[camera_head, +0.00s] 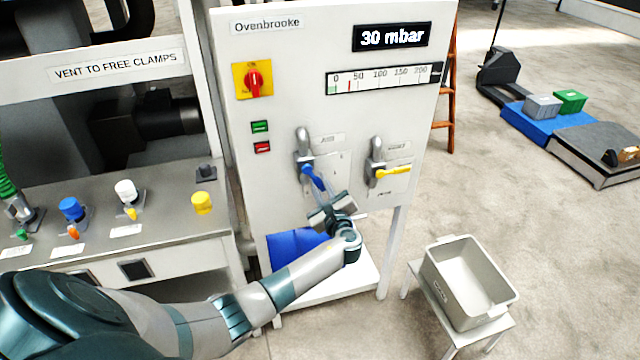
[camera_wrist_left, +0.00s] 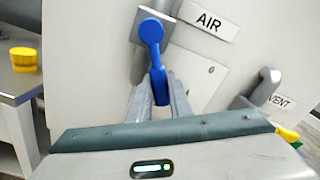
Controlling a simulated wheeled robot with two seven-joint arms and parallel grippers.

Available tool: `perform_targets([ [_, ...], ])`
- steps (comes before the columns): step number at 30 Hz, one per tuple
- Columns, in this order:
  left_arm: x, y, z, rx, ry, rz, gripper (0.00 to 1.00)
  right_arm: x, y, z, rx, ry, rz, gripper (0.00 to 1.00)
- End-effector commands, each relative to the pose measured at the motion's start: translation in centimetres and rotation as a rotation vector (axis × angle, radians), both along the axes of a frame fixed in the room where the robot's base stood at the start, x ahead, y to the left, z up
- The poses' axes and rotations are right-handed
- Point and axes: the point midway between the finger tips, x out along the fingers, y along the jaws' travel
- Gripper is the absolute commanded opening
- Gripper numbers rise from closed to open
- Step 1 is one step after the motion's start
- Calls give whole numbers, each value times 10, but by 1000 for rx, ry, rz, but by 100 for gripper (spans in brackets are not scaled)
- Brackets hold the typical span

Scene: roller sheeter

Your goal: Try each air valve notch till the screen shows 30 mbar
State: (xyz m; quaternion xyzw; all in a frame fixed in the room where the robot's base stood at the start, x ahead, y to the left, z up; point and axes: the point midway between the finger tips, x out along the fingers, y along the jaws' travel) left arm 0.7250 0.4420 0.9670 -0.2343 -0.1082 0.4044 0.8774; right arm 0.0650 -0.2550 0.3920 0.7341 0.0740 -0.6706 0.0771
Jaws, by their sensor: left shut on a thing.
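The screen (camera_head: 391,37) on the white cabinet reads 30 mbar. Below it, the gauge strip (camera_head: 384,79) has its red mark a little left of 50. The air valve has a blue lever (camera_head: 312,177), which points down and slightly right in the head view. In the left wrist view the blue lever (camera_wrist_left: 153,45) hangs below its pivot, next to the AIR label (camera_wrist_left: 209,20). My left gripper (camera_head: 325,200) is shut on the lower end of the blue lever. It also shows in the left wrist view (camera_wrist_left: 160,95). My right gripper is not in view.
The vent valve's yellow lever (camera_head: 394,172) is close on the right, pointing sideways. A red rotary switch (camera_head: 254,84) sits at upper left. A grey bin (camera_head: 470,285) stands on a small stool at lower right. A bench with coloured caps lies left.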

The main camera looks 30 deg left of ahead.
Motion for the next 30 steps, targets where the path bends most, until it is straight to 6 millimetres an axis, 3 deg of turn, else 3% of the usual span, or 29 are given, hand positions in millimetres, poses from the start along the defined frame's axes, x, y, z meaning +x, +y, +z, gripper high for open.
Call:
perform_targets([
  [1, 0, 0, -1, -1, 1, 0, 25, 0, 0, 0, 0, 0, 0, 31],
  [3, 0, 0, -1, -1, 1, 0, 37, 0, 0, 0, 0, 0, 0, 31],
  [17, -4, -5, -1, -1, 0, 0, 37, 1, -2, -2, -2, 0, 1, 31],
  [23, -17, -21, -3, -3, 0, -1, 37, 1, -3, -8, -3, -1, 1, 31],
  [30, -46, -54, -5, -4, -2, -2, 37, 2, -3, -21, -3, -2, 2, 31],
])
